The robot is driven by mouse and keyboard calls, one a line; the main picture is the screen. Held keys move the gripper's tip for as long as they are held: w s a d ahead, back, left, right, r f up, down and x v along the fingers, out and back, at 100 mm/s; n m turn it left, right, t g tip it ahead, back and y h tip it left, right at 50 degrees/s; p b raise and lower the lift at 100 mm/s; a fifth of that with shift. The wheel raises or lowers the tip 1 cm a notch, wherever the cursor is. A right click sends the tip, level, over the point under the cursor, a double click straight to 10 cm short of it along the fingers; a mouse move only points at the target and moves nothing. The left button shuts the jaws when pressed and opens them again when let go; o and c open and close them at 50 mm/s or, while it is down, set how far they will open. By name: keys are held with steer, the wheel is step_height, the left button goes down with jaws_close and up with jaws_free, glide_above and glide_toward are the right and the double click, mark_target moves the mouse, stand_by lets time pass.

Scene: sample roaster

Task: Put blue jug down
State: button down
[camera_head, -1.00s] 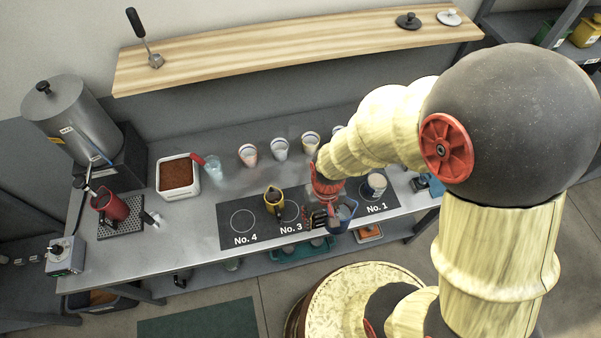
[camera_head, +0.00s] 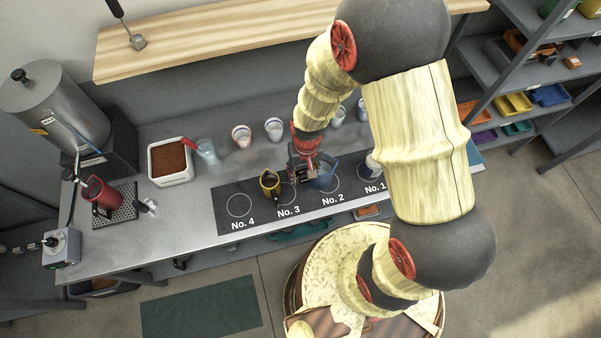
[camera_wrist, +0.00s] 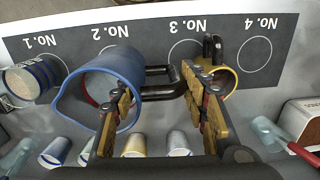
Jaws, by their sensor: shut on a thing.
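The blue jug (camera_head: 325,174) is at the No. 2 place of the dark mat (camera_head: 256,219), partly hidden by my gripper (camera_head: 304,168). In the wrist view the blue jug (camera_wrist: 72,98) covers much of the No. 2 circle, whose edge shows beyond it. Its dark handle (camera_wrist: 158,91) reaches between the two fingers of my gripper (camera_wrist: 160,112), which is shut on the jug. The jug looks roughly upright. I cannot tell whether its base touches the mat.
A striped cup (camera_wrist: 30,78) stands at No. 1. Several cups, including one white cup (camera_head: 241,135), line the back of the counter. The No. 4 circle (camera_head: 239,205) is clear.

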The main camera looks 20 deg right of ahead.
steer(key=shift+w+f, duration=0.7)
steer(key=shift+f, duration=0.65)
steer(key=shift+w+f, duration=0.7)
steer(key=shift+f, duration=0.7)
steer(key=shift+w+f, duration=0.7)
steer(key=shift+f, duration=0.65)
steer(key=c, duration=1)
jaws_free()
steer(key=shift+f, duration=0.15)
steer(key=shift+s, duration=0.1)
